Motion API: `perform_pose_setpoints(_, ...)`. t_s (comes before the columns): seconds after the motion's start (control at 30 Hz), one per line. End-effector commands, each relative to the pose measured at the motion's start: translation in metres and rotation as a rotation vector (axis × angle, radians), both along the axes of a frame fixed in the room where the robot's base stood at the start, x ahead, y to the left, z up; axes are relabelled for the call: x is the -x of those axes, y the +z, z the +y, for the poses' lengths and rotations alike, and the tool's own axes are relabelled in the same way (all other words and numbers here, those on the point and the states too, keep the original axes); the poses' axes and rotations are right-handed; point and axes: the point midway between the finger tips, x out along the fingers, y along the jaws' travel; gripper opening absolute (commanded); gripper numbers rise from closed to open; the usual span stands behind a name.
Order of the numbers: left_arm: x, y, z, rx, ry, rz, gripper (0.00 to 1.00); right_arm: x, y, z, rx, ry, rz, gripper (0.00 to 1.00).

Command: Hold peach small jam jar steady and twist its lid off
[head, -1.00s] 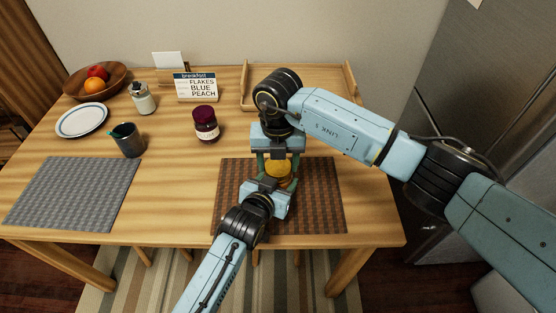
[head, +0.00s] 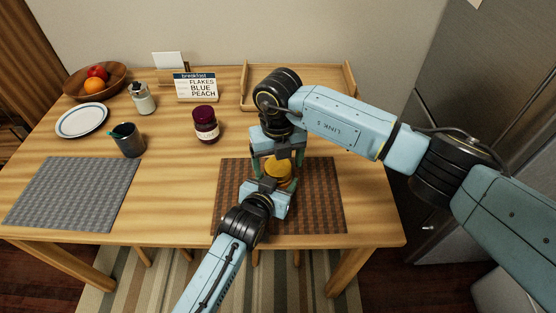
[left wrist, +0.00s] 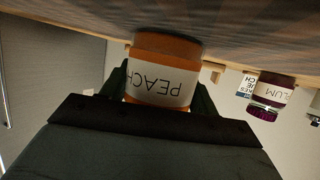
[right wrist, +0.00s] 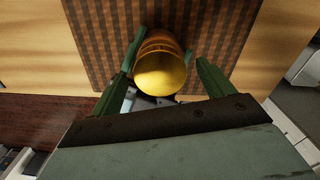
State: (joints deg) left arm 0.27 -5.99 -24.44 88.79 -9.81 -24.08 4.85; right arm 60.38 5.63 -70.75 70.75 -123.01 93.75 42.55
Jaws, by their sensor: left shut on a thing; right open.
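The peach small jam jar shows in the left wrist view (left wrist: 160,75), upside down in that picture, orange with a white PEACH label. My left gripper (head: 272,184) is shut on the jar from the near side, over the brown mat. The jar's round gold lid (head: 278,172) faces up and is on the jar; it also shows in the right wrist view (right wrist: 160,74). My right gripper (head: 278,162) is above the jar, pointing down, its open fingers on either side of the lid with gaps. In the head view the grippers hide most of the jar's body.
A plum jar (head: 206,125) stands left of my right gripper. Behind are a breakfast card (head: 196,88) and a wooden tray (head: 247,92). The grey mat (head: 75,193) is clear.

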Motion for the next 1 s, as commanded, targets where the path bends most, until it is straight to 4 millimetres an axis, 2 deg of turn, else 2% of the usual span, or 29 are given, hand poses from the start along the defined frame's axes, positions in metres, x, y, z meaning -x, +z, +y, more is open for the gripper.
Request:
perform_pose_setpoints(0.17, 0.000, 0.000, 0.000, 0.000, 0.000, 0.001, 0.00, -0.001, 0.008, 0.000, -0.001, 0.000, -0.002, 0.80)
perform_pose_setpoints(0.43, 0.000, 0.000, 0.000, 0.000, 0.000, 0.001, 0.00, 0.000, 0.042, 0.000, -0.001, 0.000, -0.002, 0.80)
perform_pose_setpoints(0.67, 0.000, 0.000, 0.000, 0.000, 0.000, 0.001, 0.00, 0.000, 0.045, 0.000, 0.000, -0.001, 0.000, 0.80)
perform_pose_setpoints(0.7, 0.000, 0.000, 0.000, 0.000, 0.000, 0.001, 0.63, 0.000, 0.045, 0.000, 0.000, -0.001, 0.000, 0.80)
perform_pose_setpoints(0.87, 0.000, 0.000, 0.000, 0.000, 0.000, 0.001, 0.84, 0.000, 0.045, 0.000, 0.000, -0.001, 0.000, 0.80)
perform_pose_setpoints(1.0, 0.000, 0.000, 0.000, 0.000, 0.000, 0.001, 0.86, 0.000, 0.045, 0.000, 0.000, -0.001, 0.000, 0.80)
